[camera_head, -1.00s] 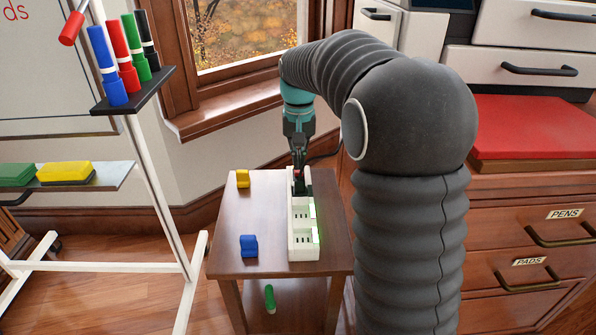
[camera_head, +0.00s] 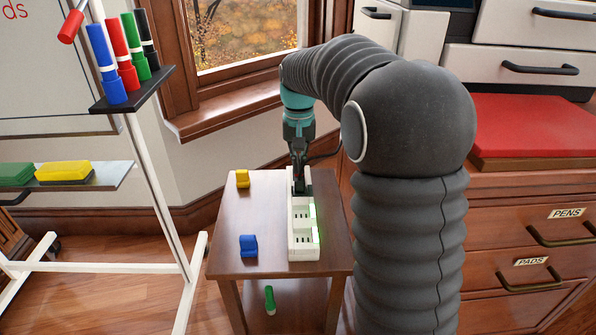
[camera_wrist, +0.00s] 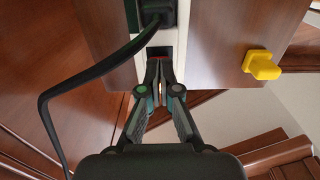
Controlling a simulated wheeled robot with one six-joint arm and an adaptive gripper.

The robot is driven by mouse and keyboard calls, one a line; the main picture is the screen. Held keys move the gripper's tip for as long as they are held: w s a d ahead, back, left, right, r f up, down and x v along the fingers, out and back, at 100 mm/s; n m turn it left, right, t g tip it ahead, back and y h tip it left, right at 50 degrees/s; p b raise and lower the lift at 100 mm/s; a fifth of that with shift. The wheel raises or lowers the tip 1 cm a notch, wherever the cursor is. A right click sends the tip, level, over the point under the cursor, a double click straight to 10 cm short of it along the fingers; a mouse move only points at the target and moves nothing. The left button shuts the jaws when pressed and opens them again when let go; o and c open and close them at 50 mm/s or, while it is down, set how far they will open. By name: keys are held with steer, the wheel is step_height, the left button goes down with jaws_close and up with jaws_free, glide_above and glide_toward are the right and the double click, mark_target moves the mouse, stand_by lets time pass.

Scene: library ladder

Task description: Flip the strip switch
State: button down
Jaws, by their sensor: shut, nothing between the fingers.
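The white power strip (camera_head: 303,242) lies lengthwise on the small wooden table, with dark sockets and a green glow along its right side. My gripper (camera_head: 299,187) points down at the strip's far end with its fingers closed and empty. In the wrist view the closed fingertips (camera_wrist: 160,64) are over the strip (camera_wrist: 170,15), at or very near its surface. A small bit of red shows beside the tips. The fingers hide most of the switch, so I cannot tell its position or whether they touch it.
A yellow piece (camera_head: 243,179) and a blue piece (camera_head: 249,245) stand left of the strip on the table (camera_head: 232,222). A black plug and cable (camera_wrist: 58,88) show close to the fingers. A green marker (camera_head: 270,299) is below the tabletop.

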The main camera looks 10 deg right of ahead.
steer(key=shift+f, duration=0.35)
steer(key=shift+r+p, duration=3.2)
steer(key=shift+r, duration=0.4)
steer(key=shift+f, duration=0.1)
